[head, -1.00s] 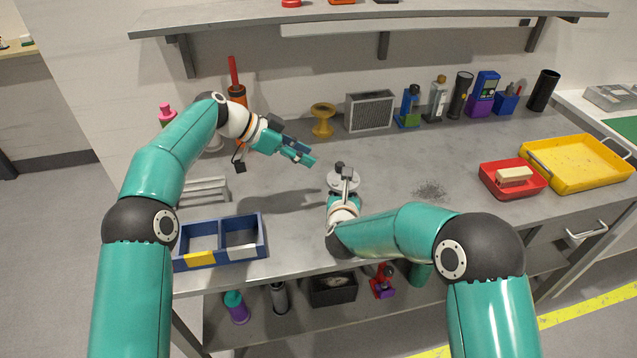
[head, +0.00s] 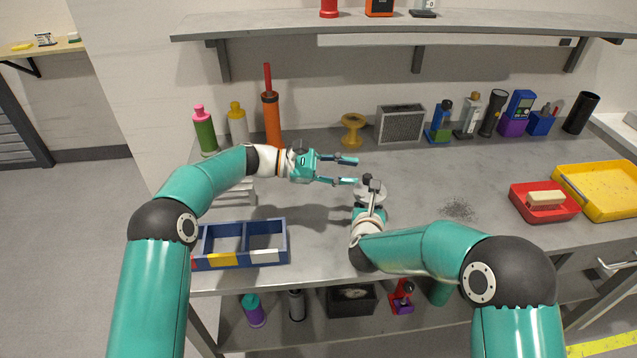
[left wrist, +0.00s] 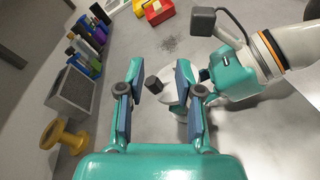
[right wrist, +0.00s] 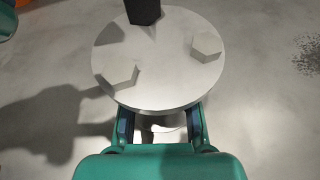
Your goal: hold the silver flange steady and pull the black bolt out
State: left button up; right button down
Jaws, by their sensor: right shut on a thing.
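The silver flange (right wrist: 160,65) is a round plate with two silver hex heads; it also shows in the head view (head: 361,190). The black bolt (right wrist: 143,12) stands up from its far edge and shows between the left fingers in the left wrist view (left wrist: 153,84). My right gripper (right wrist: 160,125) is shut on the flange from the near side, its fingertips partly hidden under the plate. My left gripper (head: 352,171) is open and empty, coming from the left, with its fingers pointing toward the bolt. It is apart from the bolt in the head view.
A blue divided bin (head: 285,243) stands at the front left of the workbench. A yellow spool (head: 352,130) and a grey grille box (head: 401,124) stand behind the left gripper. A red tray (head: 568,212) and a yellow tray (head: 622,207) are at the right.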

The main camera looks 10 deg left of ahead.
aim_at(367, 175)
pick_arm(q)
jog(key=a+f+n+t+h, duration=0.1)
jog(key=a+f+n+t, duration=0.2)
jog(key=a+f+n, duration=0.4)
jog(key=shift+n, duration=0.3)
jog(key=x, duration=0.4)
jog(key=r+x, duration=0.1)
jog(key=x, duration=0.7)
jog(key=shift+w+d+r, duration=0.25)
jog(key=shift+w+d, duration=0.05)
grip_shut()
jog(key=shift+c, duration=1.6)
grip_release()
grip_shut()
jog(key=shift+a, duration=0.1)
